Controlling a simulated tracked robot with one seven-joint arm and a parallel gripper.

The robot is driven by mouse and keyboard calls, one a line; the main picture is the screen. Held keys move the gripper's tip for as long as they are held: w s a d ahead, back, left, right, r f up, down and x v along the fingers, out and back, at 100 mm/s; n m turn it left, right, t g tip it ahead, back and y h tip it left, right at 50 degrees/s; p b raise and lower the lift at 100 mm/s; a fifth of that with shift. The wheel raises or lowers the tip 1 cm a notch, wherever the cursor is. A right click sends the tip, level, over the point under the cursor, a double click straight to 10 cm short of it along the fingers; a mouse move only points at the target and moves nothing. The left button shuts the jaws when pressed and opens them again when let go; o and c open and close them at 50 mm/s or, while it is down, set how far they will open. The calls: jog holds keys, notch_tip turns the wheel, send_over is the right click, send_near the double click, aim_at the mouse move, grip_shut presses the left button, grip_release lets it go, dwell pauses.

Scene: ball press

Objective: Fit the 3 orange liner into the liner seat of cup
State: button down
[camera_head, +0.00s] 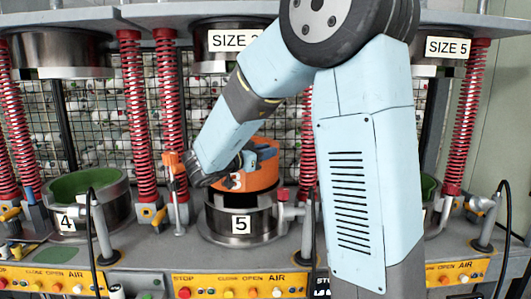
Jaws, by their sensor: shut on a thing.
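The orange liner (262,176) marked 3 is a ring with a blue part inside it. It sits at or just above the top of the metal cup (212,222) marked 5, in the middle of the press bench. A dark gap shows between the liner and the cup's rim; whether they touch is unclear. My gripper (236,168) is at the liner's left side and shut on it; its fingertips are partly hidden by the wrist and liner. My arm comes down from the upper right.
A metal cup (98,210) marked 4 with a green inside stands at left. Red springs (137,115) rise on both sides of the middle cup. Small clamps (176,170) flank it. Button panels (240,286) line the front. A press head (215,68) hangs above.

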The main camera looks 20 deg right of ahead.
aim_at(254, 175)
jog(key=shift+f, duration=3.1)
jog(key=c, duration=0.9)
grip_release()
jog(key=shift+f, duration=0.1)
jog(key=shift+a, duration=0.15)
jog(key=shift+v, duration=3.6)
jog(key=shift+s, duration=0.15)
